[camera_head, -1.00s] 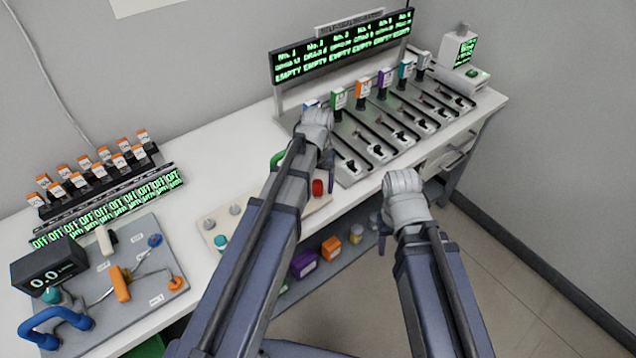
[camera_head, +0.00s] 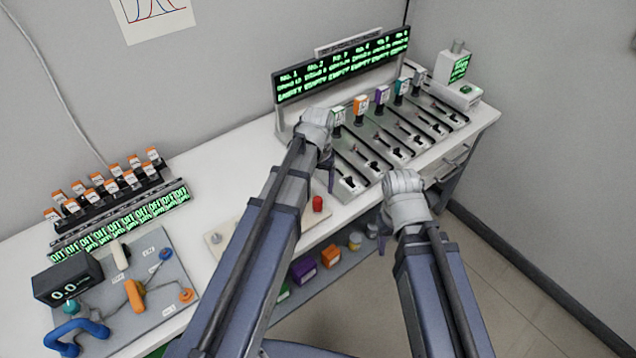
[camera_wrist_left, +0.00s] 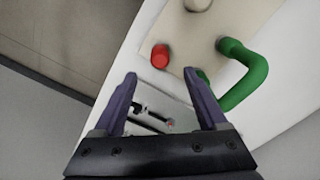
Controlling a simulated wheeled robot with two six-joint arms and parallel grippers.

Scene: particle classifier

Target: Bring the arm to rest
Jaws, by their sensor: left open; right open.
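My left arm reaches from the bottom of the head view over the table. Its wrist hides most of the left gripper (camera_head: 331,170) there. In the left wrist view the left gripper (camera_wrist_left: 165,98) is open and empty, its two dark fingers spread above the table. The right gripper (camera_head: 384,222) is mostly hidden behind that wrist.
The classifier rack (camera_head: 385,150) with several coloured bottles stands at the back right under a green-lit display (camera_head: 343,68). A panel (camera_head: 185,262) with a blue handle (camera_head: 75,332) is at left. A lower shelf (camera_head: 330,275) holds coloured boxes. Floor is clear at right.

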